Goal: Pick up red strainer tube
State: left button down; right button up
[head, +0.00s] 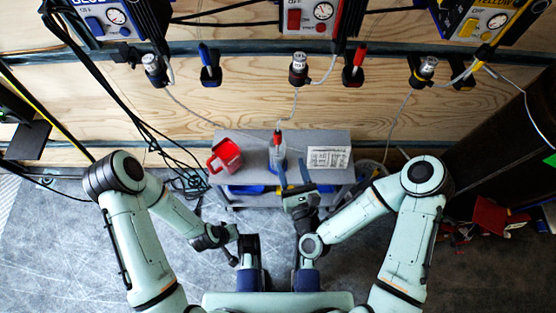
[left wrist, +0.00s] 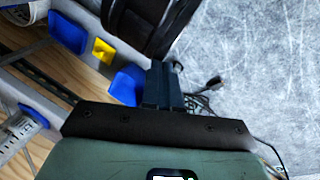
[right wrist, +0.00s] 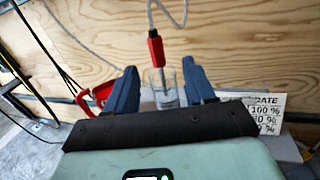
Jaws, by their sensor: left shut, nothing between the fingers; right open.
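The red strainer tube (head: 278,138) has a red grip and a thin dark stem. It stands in a clear glass (head: 278,158) on a small grey table. In the right wrist view the tube (right wrist: 156,49) leans slightly, with its stem down in the glass (right wrist: 166,97) and a pale hose at its top. My right gripper (head: 293,174) is open at the table's near edge, pointing towards the glass. In its wrist view the tube and glass show between the fingers (right wrist: 160,72), not gripped. My left gripper (left wrist: 165,72) is shut and empty, low on the left.
The grey table (head: 313,137) also bears a red jug (head: 224,155) left of the glass and a white printed card (head: 328,157) on the right. Blue (head: 210,68) and red (head: 358,60) handled tools hang in wall holders. Black cables (head: 118,95) hang at the left.

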aim_at(279, 138)
jog(key=shift+a+b+x, duration=0.2)
jog(key=shift+b+x, duration=1.2)
jog(key=shift+x, duration=1.65)
jog(key=shift+a+b+x, duration=0.25)
jog(key=shift+b+x, duration=1.1)
jog(key=shift+x, duration=1.65)
pick_arm(q)
jog(key=s+a+f+g, duration=0.1)
jog(key=s+a+f, duration=0.1)
jog(key=f, duration=0.6)
jog(key=shift+a+f+n+y, duration=0.3)
jog(key=shift+a+f+n, duration=0.1)
jog(key=shift+a, duration=0.2)
pick_arm(e)
jog(key=shift+s+r, duration=0.1)
jog(key=shift+s, duration=0.05)
grip_shut()
